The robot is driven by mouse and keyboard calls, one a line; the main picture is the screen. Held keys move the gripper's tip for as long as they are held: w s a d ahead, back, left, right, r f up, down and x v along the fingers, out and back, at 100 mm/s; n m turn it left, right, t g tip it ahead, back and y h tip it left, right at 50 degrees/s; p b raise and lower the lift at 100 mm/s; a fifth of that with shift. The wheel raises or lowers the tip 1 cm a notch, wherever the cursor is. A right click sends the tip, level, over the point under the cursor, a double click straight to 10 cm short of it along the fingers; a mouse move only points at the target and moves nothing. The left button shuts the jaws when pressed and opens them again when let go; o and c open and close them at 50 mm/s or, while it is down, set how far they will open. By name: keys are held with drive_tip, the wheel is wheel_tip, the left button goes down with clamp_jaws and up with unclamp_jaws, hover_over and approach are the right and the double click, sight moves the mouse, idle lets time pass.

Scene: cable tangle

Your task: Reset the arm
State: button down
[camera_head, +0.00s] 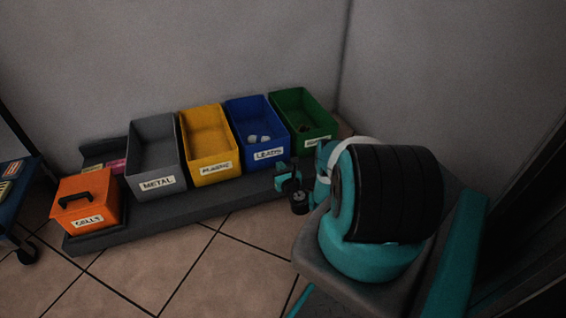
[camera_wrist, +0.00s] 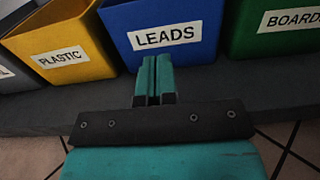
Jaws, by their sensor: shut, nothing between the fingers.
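My gripper (camera_wrist: 154,82) shows in the wrist view with its two teal fingers together and nothing between them. It points at the front of the blue LEADS bin (camera_wrist: 178,32), and I cannot tell the exact gap. In the head view my arm's teal and black links fill the right side, and the gripper (camera_head: 284,178) is partly hidden behind them, in front of the blue bin (camera_head: 262,132).
A grey METAL bin (camera_head: 153,155), yellow PLASTIC bin (camera_head: 208,145) and green bin (camera_head: 305,115) stand in a row with the blue one on a dark platform (camera_head: 150,218). An orange CELLS box (camera_head: 87,205) sits left. A blue cart (camera_head: 22,195) stands far left. Tiled floor in front is clear.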

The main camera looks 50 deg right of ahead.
drive_tip(key=shift+p+v, duration=1)
drive_tip(key=shift+v, duration=0.3)
